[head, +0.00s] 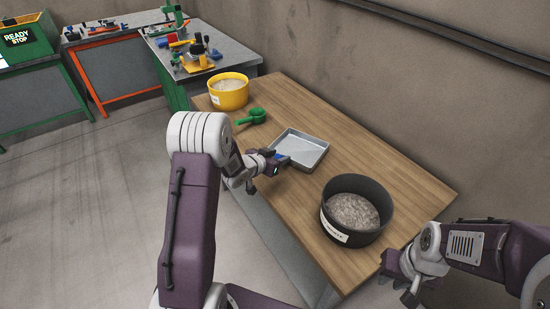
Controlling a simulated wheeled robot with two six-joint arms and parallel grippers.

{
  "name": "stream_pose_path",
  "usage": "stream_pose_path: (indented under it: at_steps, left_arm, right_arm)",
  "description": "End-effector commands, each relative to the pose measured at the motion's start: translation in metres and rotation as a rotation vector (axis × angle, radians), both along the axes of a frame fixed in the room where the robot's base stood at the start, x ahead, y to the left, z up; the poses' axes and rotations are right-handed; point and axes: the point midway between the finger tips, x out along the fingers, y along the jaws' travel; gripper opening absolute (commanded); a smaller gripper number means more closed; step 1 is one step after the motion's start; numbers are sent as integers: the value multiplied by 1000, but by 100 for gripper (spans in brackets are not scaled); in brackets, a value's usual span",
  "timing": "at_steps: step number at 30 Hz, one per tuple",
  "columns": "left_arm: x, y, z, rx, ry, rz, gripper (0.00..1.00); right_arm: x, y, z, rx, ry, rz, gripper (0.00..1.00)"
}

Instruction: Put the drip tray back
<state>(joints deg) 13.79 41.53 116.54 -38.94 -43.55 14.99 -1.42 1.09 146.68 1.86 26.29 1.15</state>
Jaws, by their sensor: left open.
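The drip tray (307,149) is a shallow, light grey rectangular tray. It lies on the wooden table, between the green scoop and the black pot. My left gripper (281,161) is at the near left edge of the tray, with its fingers close to the rim. It is open, and I cannot tell whether it touches the rim. My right gripper (399,283) is low at the right, beside the near end of the table and apart from the tray. Its fingers are too unclear to tell their opening.
On the wooden table (395,170) stand a yellow pot (229,95) with pale contents, a green scoop (252,117) and a black pot (340,232) with grey granules. A wall runs behind the table. Metal workbenches with tools (198,50) stand at the back left. The table's right side is clear.

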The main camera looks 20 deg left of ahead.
Motion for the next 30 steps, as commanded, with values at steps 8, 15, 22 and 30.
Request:
stream_pose_path:
  at_steps: [8,15,22,30]
  left_arm:
    - [-44,14,27,1,-1,4,44]
    - [-88,26,52,0,-2,4,44]
    - [-102,29,57,0,0,0,44]
    - [-146,34,25,148,326,187,44]
  right_arm:
    - [0,0,4,0,0,0,24]
    - [0,0,9,0,0,0,24]
    - [0,0,10,0,0,0,24]
    - [0,0,10,0,0,0,24]
